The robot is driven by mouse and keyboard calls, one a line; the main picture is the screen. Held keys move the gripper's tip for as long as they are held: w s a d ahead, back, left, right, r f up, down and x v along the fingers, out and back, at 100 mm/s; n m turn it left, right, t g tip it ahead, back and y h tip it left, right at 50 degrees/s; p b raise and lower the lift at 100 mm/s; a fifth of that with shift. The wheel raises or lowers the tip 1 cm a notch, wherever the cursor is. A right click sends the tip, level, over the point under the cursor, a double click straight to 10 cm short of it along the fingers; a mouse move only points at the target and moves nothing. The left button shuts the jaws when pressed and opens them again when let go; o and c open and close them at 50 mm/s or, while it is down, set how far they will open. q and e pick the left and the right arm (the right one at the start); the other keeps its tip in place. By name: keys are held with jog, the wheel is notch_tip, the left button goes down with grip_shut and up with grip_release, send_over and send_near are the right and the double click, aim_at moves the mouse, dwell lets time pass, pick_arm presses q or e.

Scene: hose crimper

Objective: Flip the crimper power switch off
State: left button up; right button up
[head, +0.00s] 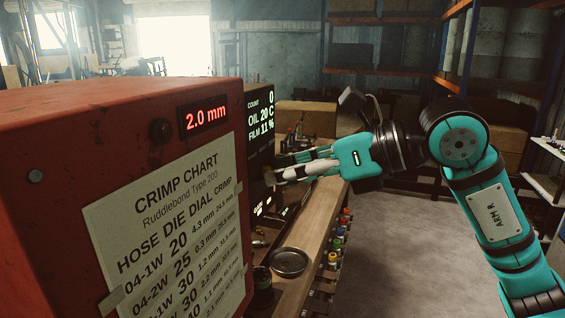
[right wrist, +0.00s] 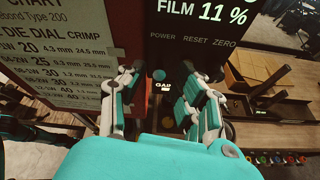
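The red crimper (head: 95,110) fills the left of the head view, with a lit 2.0 mm display and a crimp chart on its face. Its black control panel (head: 260,105) shows count, oil and film readings. In the right wrist view the panel (right wrist: 205,28) carries the labels POWER, RESET and ZERO; I cannot make out the power switch or its position. My right gripper (head: 285,167) is in front of the panel's lower part. In the right wrist view its fingers (right wrist: 162,95) are spread apart with nothing held between them. My left gripper is out of view.
A wooden bench (head: 310,225) runs beside the crimper, with a round metal dish (head: 289,262) on it and several coloured-capped items along its edge. Shelving stands behind. The floor (head: 385,240) right of the bench is clear.

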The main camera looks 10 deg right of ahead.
jog(key=shift+w+a+f, duration=0.2)
jog(key=shift+a+f, duration=0.05)
jog(key=shift+a, duration=0.1)
grip_shut()
